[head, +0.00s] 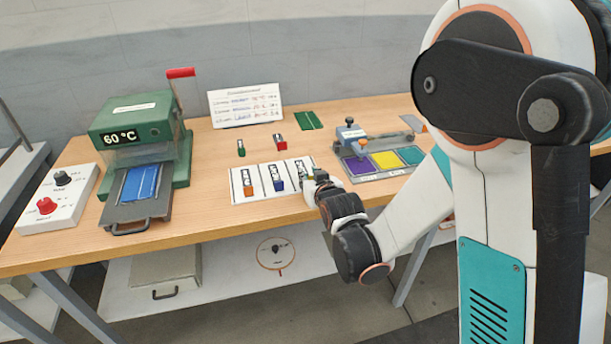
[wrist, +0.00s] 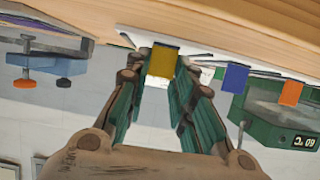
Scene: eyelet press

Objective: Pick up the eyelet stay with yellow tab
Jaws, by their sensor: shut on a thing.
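In the wrist view my gripper (wrist: 160,82) is shut on the eyelet stay with yellow tab (wrist: 162,61); the yellow tab shows between the two green-lined fingers. In the head view the gripper mostly hides this stay. I cannot tell whether it touches the board. The stays with orange tab (head: 249,190) and blue tab (head: 279,184) lie on the board to the left; their tabs also show in the wrist view, orange (wrist: 291,92) and blue (wrist: 235,78).
A green press (head: 135,125) reading 60 °C stands at the left, beside a white control box (head: 60,198). A pad tray (head: 385,161) with purple, yellow and teal areas is at the right. Small green and red pieces and a sign (head: 245,104) are behind the board.

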